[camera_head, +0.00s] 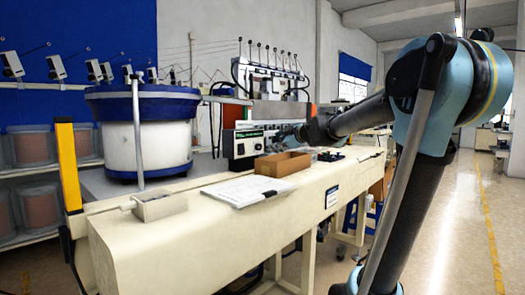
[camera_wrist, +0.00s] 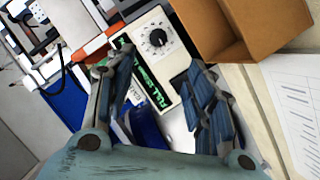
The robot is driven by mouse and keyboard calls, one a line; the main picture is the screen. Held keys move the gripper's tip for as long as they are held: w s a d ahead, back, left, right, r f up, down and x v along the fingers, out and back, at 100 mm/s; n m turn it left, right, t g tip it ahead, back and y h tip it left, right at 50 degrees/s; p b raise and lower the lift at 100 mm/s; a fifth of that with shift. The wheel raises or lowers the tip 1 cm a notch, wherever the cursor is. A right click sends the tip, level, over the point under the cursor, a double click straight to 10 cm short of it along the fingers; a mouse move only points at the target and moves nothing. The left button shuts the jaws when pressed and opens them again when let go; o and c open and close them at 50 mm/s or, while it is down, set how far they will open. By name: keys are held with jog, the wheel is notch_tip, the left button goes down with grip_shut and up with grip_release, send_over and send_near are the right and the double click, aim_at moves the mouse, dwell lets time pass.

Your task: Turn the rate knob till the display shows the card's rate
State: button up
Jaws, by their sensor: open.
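The rate knob (camera_wrist: 157,38) is a black round dial with a scale around it, on the pale face of a control box (camera_wrist: 147,22). In the head view my gripper (camera_head: 293,135) is small, at the box's right. No rate card can be told surely.
An open brown box (camera_head: 283,163) stands on the bench just in front, also close by in the wrist view (camera_wrist: 215,28). Printed paper (camera_head: 247,190) lies nearer on the bench. A blue-and-white bowl feeder (camera_head: 142,130) stands left. A grey tray (camera_head: 158,205) sits at the front left.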

aim_at(260, 148)
jog(key=x, duration=1.5)
jog(key=shift+w+d, duration=0.15)
jog(key=shift+w, duration=0.05)
jog(key=c, duration=1.1)
